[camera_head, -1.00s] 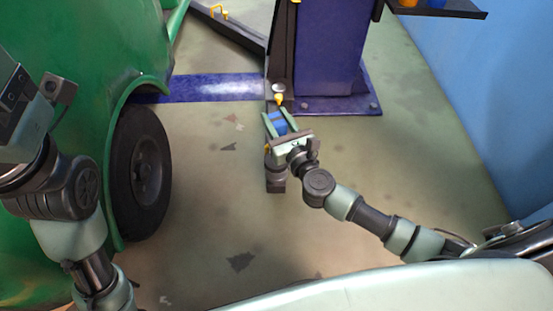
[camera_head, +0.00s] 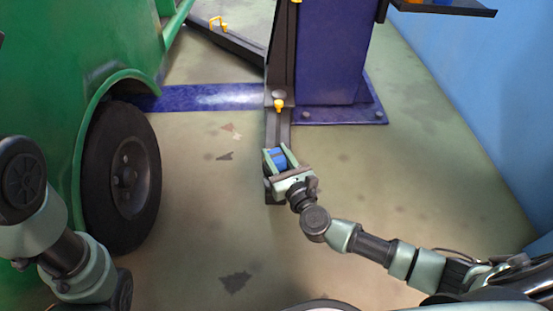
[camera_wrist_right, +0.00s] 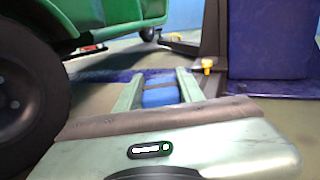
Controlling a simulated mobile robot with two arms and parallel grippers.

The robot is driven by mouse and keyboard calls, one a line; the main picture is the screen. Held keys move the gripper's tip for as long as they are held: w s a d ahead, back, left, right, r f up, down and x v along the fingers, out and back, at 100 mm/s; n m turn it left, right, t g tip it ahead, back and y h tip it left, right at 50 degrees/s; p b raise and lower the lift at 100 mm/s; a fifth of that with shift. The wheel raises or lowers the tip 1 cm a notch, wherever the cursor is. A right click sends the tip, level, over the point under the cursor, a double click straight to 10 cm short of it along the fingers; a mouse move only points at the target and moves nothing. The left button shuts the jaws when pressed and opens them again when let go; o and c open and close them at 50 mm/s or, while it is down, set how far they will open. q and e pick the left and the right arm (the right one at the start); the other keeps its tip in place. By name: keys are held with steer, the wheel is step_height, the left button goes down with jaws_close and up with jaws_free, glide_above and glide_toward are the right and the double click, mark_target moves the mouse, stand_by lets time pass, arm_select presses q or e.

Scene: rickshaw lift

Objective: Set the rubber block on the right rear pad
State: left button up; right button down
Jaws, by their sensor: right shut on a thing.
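My right gripper (camera_head: 278,158) is shut on the blue rubber block (camera_head: 279,162) in the head view. The block also shows in the right wrist view (camera_wrist_right: 160,94), between the two pale green fingers of the right gripper (camera_wrist_right: 158,88). The gripper and block are over the near part of a dark lift arm (camera_head: 277,128) that runs from the blue post towards me. The right rear pad cannot be made out; my gripper covers most of this arm's near end. Whether the block touches anything below is unclear. My left arm shows at the left edge, its gripper out of view.
The green vehicle's black wheel (camera_head: 122,178) stands left of the lift arm. The blue lift post (camera_head: 332,55) stands behind on its base plate, with a yellow knob (camera_head: 279,104) beside it. Another dark arm (camera_head: 228,42) reaches back left. Floor to the right is clear.

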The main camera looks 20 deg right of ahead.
steer(key=c, duration=0.9)
jaws_free()
steer(key=shift+r, duration=0.2)
steer(key=s+p, duration=0.1)
steer(key=s, duration=0.3)
steer(key=s+d+p, duration=0.1)
steer(key=s, duration=0.3)
steer(key=s+p, duration=0.2)
steer(key=s, duration=0.2)
steer(key=shift+d+f, duration=0.1)
steer(key=shift+d, duration=0.05)
